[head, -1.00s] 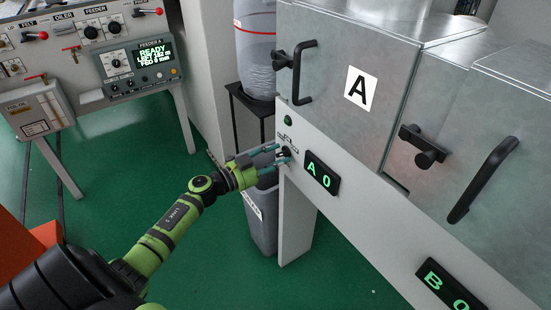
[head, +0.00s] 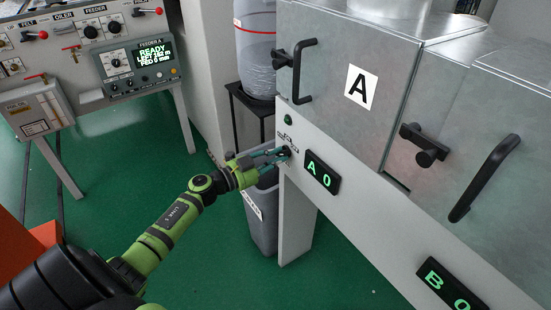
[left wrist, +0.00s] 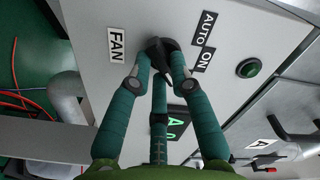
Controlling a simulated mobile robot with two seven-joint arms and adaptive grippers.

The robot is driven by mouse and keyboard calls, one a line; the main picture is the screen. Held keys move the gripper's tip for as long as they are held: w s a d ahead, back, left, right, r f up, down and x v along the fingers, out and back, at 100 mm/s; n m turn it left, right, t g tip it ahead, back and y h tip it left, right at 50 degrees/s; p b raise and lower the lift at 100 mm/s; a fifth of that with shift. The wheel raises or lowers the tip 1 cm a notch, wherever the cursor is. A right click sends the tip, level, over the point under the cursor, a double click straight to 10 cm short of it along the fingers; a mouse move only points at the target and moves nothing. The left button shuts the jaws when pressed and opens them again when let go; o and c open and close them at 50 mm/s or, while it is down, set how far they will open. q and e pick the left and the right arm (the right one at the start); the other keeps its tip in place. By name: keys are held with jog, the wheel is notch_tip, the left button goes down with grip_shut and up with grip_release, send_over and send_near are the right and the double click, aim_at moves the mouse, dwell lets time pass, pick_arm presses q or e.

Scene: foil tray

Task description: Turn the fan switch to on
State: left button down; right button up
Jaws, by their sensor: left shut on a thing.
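The fan switch (left wrist: 160,48) is a black rotary knob on the grey panel, between a FAN label (left wrist: 116,44) and AUTO and ON labels (left wrist: 206,42). My left gripper (left wrist: 163,62) has its teal fingers shut on the knob, and they hide much of it. I cannot tell exactly which label the knob points at. In the head view my left gripper (head: 282,154) reaches the panel from the left, beside the green A 0 display (head: 322,172). My right gripper is not in view.
A round green button (left wrist: 249,67) sits beside the labels. Metal box A (head: 345,60) with black handles is above the panel. A grey bin (head: 262,215) stands below the gripper. A feeder console (head: 140,65) is at the left. Green floor lies open between.

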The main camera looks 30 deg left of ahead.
pick_arm(q)
jog(key=shift+a+m+b, duration=0.15)
jog(key=shift+m+b, duration=1.15)
jog(key=shift+m, duration=2.4)
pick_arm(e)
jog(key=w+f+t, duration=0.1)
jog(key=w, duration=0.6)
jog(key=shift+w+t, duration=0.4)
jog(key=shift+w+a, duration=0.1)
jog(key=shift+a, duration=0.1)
pick_arm(q)
jog(key=c, duration=1.1)
grip_release()
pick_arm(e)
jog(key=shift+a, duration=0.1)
